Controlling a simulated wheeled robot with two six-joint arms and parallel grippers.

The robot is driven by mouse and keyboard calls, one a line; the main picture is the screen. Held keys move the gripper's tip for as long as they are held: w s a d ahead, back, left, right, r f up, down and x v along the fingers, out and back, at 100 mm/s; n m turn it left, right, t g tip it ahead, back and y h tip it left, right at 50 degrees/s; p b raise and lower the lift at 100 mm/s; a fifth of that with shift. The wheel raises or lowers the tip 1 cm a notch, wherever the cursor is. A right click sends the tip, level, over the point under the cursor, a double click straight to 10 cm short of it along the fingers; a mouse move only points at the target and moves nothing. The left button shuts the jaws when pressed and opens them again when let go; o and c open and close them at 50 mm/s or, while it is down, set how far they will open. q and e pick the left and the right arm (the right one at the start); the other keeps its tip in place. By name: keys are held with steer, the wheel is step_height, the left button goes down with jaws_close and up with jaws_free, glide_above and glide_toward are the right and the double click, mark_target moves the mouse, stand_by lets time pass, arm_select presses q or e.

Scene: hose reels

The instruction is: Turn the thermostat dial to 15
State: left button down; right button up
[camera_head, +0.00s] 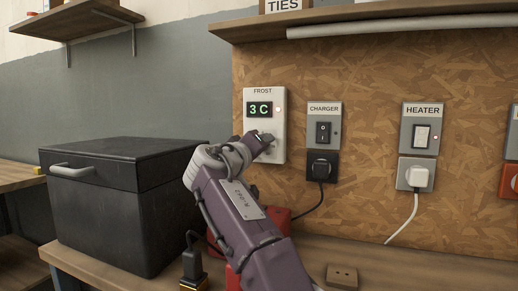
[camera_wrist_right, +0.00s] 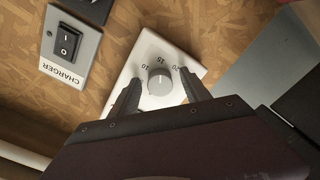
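The white thermostat plate (camera_head: 252,125) labelled FROST is on the wall, with a display (camera_head: 259,109) reading 3 C. In the right wrist view, its round grey dial (camera_wrist_right: 160,82) sits on the white plate (camera_wrist_right: 150,46), with printed numbers 10, 15 and 20 around it. I cannot tell clearly where its pointer stands. My right gripper (camera_head: 259,142) is at the dial and largely covers it in the head view. In the right wrist view the right gripper (camera_wrist_right: 160,77) is open, one finger on each side of the dial, with gaps visible. My left gripper is not in view.
A CHARGER switch (camera_head: 323,131) with a black plug (camera_head: 321,166) is close right of the thermostat. A HEATER switch (camera_head: 421,135) and white plug (camera_head: 417,177) are farther right. A black lidded box (camera_head: 130,205) stands left on the bench. A shelf (camera_head: 350,20) juts out above.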

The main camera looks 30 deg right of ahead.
steer(key=v, duration=0.9)
steer(key=shift+b, duration=0.4)
